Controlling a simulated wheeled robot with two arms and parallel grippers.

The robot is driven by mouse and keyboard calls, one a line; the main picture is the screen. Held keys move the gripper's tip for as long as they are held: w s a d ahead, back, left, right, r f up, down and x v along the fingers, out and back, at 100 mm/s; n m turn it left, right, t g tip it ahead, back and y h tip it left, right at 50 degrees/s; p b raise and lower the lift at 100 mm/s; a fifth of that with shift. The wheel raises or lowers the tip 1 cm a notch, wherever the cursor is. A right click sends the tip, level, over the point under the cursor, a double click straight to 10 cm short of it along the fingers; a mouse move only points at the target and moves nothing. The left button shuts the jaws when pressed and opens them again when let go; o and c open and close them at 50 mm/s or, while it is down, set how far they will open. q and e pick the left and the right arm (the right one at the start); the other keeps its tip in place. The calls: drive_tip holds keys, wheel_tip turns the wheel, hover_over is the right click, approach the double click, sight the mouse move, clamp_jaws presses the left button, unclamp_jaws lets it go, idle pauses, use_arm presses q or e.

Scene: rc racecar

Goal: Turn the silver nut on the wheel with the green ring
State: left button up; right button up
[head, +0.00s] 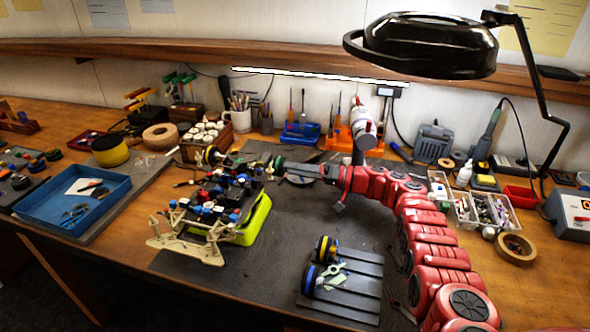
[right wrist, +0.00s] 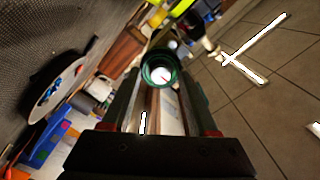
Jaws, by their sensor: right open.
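The RC car (head: 225,200) sits on a bright green stand (head: 255,222) on the dark mat. The wheel with the green ring (head: 278,161) is at the car's right side, partly hidden by my right gripper. In the right wrist view the green ring (right wrist: 158,70) lies between the far ends of my fingers, with a pale silver centre that looks like the nut (right wrist: 161,75). My right gripper (head: 287,166) is open, with its fingertips at the wheel; whether they touch it I cannot tell. My left gripper is not in view.
A blue tray (head: 75,198) is at left. A black lamp (head: 425,45) hangs over the back right. Parts boxes (head: 480,210) stand at right. The mat right of the car is mostly clear.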

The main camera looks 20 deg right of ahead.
drive_tip(key=shift+a, duration=0.15)
drive_tip(key=shift+c, duration=0.3)
clamp_jaws()
